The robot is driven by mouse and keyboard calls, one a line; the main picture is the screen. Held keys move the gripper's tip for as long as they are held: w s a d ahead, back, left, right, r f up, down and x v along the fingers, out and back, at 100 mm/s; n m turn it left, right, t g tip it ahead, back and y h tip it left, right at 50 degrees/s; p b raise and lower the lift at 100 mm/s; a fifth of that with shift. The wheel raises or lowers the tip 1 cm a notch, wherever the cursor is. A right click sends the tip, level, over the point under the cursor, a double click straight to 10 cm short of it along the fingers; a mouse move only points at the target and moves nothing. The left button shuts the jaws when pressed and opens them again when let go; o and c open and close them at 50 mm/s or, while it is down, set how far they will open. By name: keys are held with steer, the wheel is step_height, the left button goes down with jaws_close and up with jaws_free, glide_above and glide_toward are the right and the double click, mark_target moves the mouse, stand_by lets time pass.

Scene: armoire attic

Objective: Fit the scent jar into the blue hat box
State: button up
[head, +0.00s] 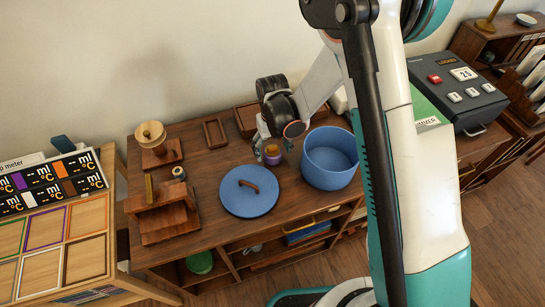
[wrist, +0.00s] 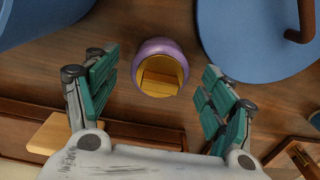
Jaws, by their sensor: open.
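In the wrist view the jar (wrist: 150,47) shows a purple rounded rim around a yellow part. The blue hat box (head: 330,172) is round and open at the top, just right of the jar; its side shows at the upper left of the wrist view (wrist: 40,12). Its flat blue lid (head: 240,202) with a brown handle lies left of it. My gripper (head: 272,143) is open above the jar, with its fingers on either side and apart from it.
Wooden stands and a spool (head: 150,133) occupy the cabinet's left part. Small wooden trays (head: 214,133) lie near the wall. A dark grey machine (head: 458,90) stands at the right. Below the top are open shelves (head: 265,252). Some bare wood lies left of the lid.

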steer(key=c, duration=1.6)
steer(key=shift+o, duration=0.2)
steer(key=shift+r, duration=0.15)
